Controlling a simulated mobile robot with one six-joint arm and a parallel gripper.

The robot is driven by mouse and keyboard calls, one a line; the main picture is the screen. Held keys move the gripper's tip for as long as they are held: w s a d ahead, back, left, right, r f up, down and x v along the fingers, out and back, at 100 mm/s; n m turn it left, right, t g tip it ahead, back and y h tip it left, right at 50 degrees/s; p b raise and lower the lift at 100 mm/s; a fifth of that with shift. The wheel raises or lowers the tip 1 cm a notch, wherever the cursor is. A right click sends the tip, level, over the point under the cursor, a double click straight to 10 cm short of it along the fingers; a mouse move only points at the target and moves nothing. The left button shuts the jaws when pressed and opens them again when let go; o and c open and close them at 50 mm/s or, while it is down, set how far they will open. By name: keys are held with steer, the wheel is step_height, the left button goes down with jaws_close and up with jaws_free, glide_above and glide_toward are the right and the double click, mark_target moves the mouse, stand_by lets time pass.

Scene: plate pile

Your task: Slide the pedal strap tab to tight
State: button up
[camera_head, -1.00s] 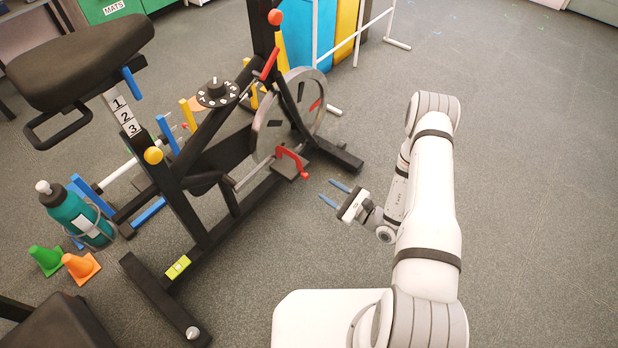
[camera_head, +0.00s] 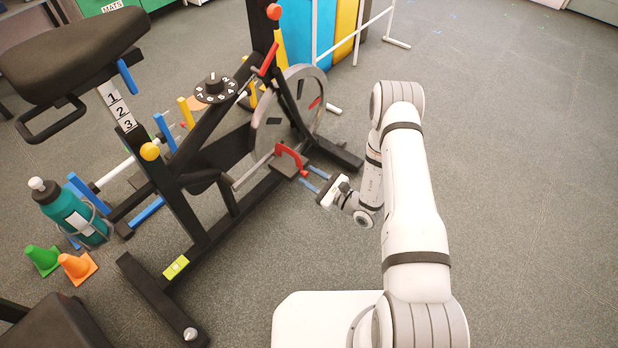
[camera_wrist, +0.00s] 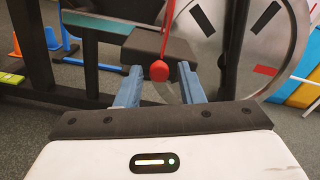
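The pedal (camera_head: 285,169) is a dark block low on the exercise bike, beside the flywheel. A bent red strap piece (camera_head: 291,155) rises over it. In the wrist view a thin red strip (camera_wrist: 168,22) runs down to a round red end (camera_wrist: 159,71) in front of the dark pedal block (camera_wrist: 183,50). My gripper (camera_head: 313,179) is open, with its two blue fingers pointing at the pedal from the right. In the wrist view the red end appears between the fingertips (camera_wrist: 160,80). I cannot tell whether they touch it.
The grey flywheel (camera_head: 268,140) stands just behind the pedal. The black bike frame (camera_head: 165,180) lies to the left, with a teal bottle (camera_head: 72,215) and cones (camera_head: 77,267) beyond. A white rail (camera_head: 350,45) stands at the back. The floor on the right is clear.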

jaws_close()
